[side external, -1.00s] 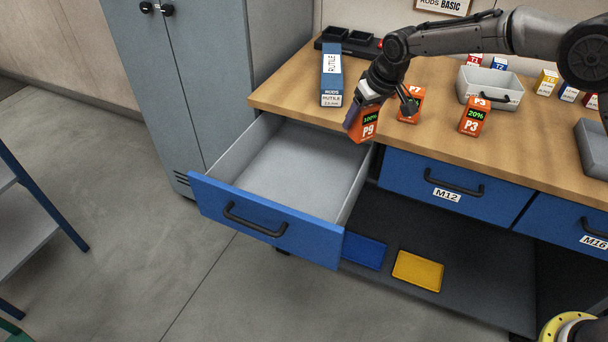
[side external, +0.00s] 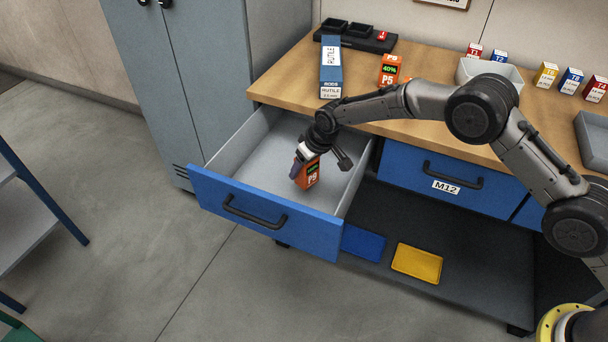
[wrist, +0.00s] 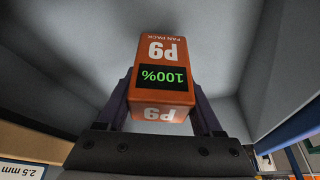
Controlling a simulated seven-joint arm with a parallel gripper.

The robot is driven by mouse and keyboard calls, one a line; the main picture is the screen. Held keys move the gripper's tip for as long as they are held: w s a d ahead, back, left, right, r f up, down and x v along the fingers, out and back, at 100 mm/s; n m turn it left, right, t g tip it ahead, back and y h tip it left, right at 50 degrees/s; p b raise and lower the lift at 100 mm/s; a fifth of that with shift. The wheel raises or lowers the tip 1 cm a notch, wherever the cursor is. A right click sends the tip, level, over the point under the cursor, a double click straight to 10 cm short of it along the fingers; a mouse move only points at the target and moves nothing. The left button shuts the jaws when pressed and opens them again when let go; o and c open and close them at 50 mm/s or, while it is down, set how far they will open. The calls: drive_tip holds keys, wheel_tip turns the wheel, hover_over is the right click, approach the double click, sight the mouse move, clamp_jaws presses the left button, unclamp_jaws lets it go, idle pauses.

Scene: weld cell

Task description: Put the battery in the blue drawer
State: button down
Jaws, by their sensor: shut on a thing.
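The orange battery marked P9 and 100% (wrist: 161,75) is between the two fingers of my gripper (wrist: 160,105) in the wrist view. In the side view my gripper (side external: 304,166) is shut on this battery (side external: 312,174), inside the open blue drawer (side external: 262,205). The battery is tilted, low over the drawer's grey floor. I cannot tell whether it touches the floor. The drawer is pulled out, and its inside looks otherwise empty.
On the wooden bench top (side external: 290,75) stand a blue rod box (side external: 331,70), another orange battery (side external: 390,70), a grey bin (side external: 490,72) and small boxes. My arm crosses over the bench. The shut M12 drawer (side external: 432,178) is right of the open one.

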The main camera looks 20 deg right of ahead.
sight(313, 162)
drive_tip(key=shift+f, duration=1.8)
drive_tip(key=shift+f, duration=0.1)
drive_tip(key=shift+c, duration=0.2)
unclamp_jaws()
drive_tip(key=shift+f, duration=0.15)
drive_tip(key=v, duration=1.2)
drive_tip(key=shift+s+d, duration=0.1)
